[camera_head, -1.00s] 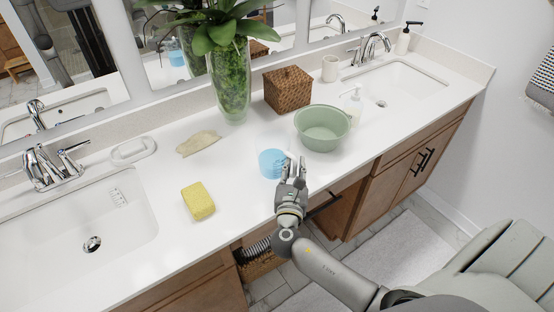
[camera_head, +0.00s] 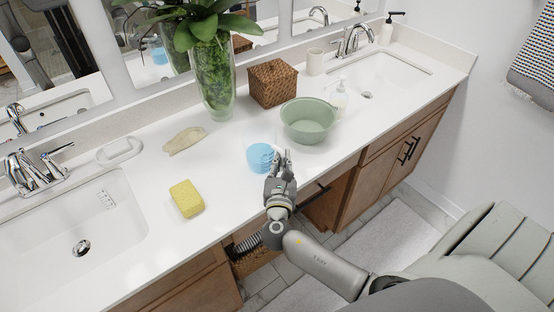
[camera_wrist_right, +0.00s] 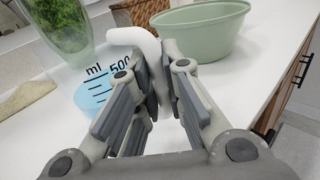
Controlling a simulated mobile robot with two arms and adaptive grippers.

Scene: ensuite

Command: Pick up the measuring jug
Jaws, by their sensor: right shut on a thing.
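The measuring jug (camera_head: 260,157) is a small clear jug with blue contents, standing at the middle of the white counter. In the right wrist view the jug (camera_wrist_right: 91,93) is at the left, with dark "ml" and "500" marks on its side and a pale handle (camera_wrist_right: 143,45) facing my gripper. My right gripper (camera_head: 281,161) comes from the front edge, right of the jug. Its fingers (camera_wrist_right: 150,88) are shut on the handle, and they hide its lower part. I cannot see a gap under the jug. My left gripper is not in view.
A green bowl (camera_head: 308,121) stands close behind and right of the jug. A wicker box (camera_head: 274,84), a glass vase with a plant (camera_head: 216,90) and a soap bottle (camera_head: 340,98) stand farther back. A yellow sponge (camera_head: 186,198) lies to the left, with clear counter between.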

